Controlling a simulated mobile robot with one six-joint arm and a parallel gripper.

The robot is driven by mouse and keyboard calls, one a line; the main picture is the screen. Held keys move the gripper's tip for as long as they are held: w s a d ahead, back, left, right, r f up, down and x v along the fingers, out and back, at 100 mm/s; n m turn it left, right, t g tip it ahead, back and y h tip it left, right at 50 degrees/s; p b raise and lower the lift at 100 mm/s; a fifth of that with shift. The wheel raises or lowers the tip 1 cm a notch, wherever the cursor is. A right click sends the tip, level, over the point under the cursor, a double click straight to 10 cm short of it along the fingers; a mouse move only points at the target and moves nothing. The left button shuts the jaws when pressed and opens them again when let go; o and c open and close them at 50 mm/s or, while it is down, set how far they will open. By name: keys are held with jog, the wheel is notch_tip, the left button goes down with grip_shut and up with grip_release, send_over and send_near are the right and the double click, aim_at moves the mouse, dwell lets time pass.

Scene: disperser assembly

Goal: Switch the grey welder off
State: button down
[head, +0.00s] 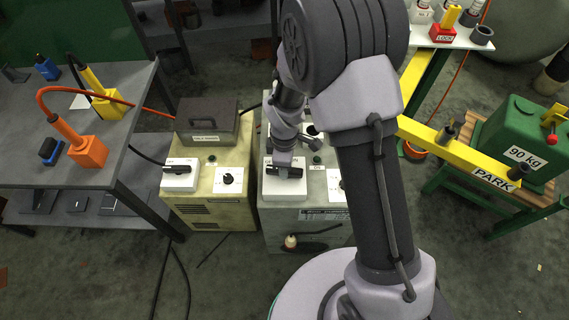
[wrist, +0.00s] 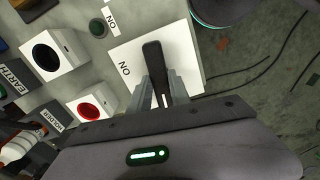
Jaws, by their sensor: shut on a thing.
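The grey welder (head: 278,233) stands at the centre of the head view, partly hidden by my arm. Its white switch plate (head: 291,195) is at its front left corner; in the wrist view the plate (wrist: 187,48) carries a black lever (wrist: 153,58) and a printed ON that appears inverted. My gripper (head: 285,172) is over this plate. In the wrist view my gripper (wrist: 164,88) is shut on the lever, one finger on each side. The full switch markings are hidden, so I cannot tell the switch position.
A beige welder (head: 240,160) with a similar switch stands close on the left. A grey bench (head: 115,165) is further left. On the right are a yellow beam (head: 425,134) marked PARK and a green 90 kg weight (head: 520,135).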

jog(key=shift+n, duration=0.7)
jog(key=c, duration=1.2)
grip_release()
jog(key=shift+r, duration=0.1)
notch_tip(320, 180, up, 17)
jog(key=p, duration=0.6)
jog(key=shift+r, duration=0.1)
